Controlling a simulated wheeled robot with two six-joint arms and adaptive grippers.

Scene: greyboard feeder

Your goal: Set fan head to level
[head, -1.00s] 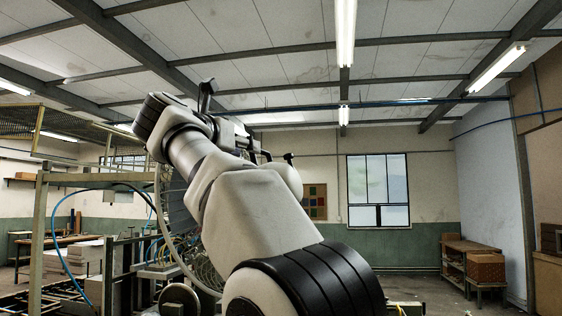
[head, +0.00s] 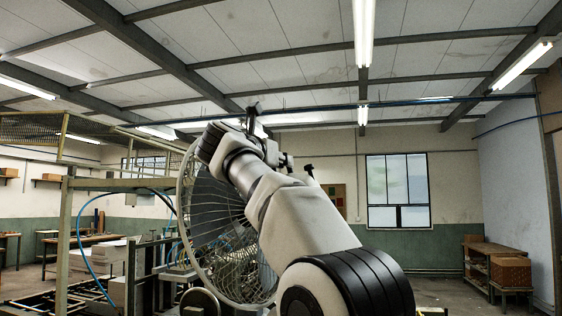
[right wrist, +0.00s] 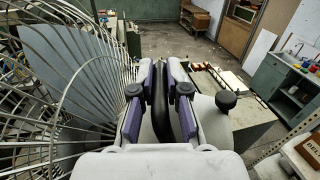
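The fan head is a large round wire cage (head: 215,220) left of my right arm in the head view. Its rim looks tilted, its top leaning left, and my arm covers part of it. In the right wrist view the cage (right wrist: 60,85) fills the left side, close beside my right gripper (right wrist: 161,72). That gripper's purple fingers stand apart, with a curved black bar (right wrist: 160,105) between them. I cannot tell whether they touch it. A pale rounded housing with a black knob (right wrist: 226,100) lies just right of the fingers. My left gripper is not in view.
A metal frame (head: 66,240) with blue hoses stands left of the fan. A wooden bench (head: 490,262) is at the far right. The right wrist view shows a green cabinet (right wrist: 275,88) at the right and open floor (right wrist: 180,45) beyond the fingers.

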